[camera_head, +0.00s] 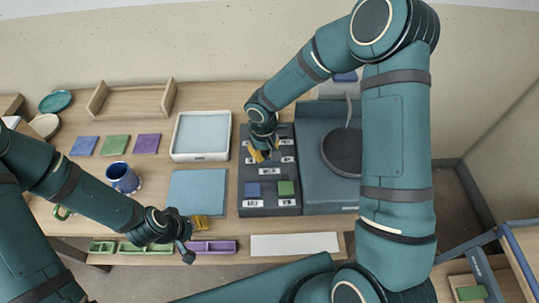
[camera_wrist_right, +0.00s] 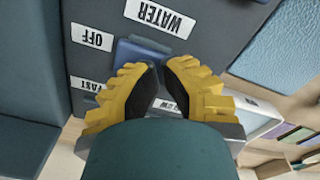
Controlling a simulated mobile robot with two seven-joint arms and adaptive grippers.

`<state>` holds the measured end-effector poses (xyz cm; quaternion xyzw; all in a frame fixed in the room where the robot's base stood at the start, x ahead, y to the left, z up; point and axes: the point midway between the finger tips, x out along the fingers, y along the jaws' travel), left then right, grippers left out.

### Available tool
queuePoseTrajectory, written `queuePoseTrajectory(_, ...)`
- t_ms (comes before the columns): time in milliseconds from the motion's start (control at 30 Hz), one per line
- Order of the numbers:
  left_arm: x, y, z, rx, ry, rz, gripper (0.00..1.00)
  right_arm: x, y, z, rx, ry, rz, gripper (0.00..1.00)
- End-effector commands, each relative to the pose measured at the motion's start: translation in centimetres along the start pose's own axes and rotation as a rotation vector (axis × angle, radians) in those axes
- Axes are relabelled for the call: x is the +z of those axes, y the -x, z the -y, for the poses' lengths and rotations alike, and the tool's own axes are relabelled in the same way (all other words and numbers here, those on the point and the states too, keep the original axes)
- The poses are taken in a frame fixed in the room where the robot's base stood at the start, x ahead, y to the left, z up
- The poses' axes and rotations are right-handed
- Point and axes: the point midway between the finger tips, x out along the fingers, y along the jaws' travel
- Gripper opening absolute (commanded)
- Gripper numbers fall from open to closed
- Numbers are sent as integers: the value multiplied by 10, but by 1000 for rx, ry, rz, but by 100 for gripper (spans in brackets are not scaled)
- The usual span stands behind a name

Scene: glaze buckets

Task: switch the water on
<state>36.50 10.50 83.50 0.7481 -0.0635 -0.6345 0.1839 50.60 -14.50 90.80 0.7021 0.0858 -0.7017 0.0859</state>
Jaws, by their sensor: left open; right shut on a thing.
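A dark control panel (camera_head: 268,209) lies on the table in the head view, with white labels, a blue button (camera_head: 253,189) and a green button (camera_head: 286,188). The right wrist view shows the WATER label (camera_wrist_right: 159,18), upside down, with a blue switch (camera_wrist_right: 135,52) beside it. The OFF label (camera_wrist_right: 92,37) is left of this switch there. My right gripper (camera_wrist_right: 163,72) is shut on the blue switch; its fingers hide part of it. The right gripper (camera_head: 261,152) covers the panel's upper part in the head view. My left gripper (camera_head: 203,223) is open near the table's front edge.
A basin with a dark disc (camera_head: 343,150) stands right of the panel. A white-rimmed tray (camera_head: 201,155), a blue mat (camera_head: 192,190) and a blue mug (camera_head: 122,178) are left of it. Purple (camera_head: 223,246) and green (camera_head: 130,247) trays line the front edge.

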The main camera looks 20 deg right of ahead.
Motion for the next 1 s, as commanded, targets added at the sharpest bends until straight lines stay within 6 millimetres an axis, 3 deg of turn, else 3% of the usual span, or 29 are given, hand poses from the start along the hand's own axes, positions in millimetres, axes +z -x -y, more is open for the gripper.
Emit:
queuePoseTrajectory(333, 0, 1, 0, 0, 0, 0, 47, 1, 2, 0, 0, 0, 3, 0)
queuePoseTrajectory(1000, -4, 28, -11, 0, 0, 0, 47, 0, 51, 0, 1, 1, 0, 0)
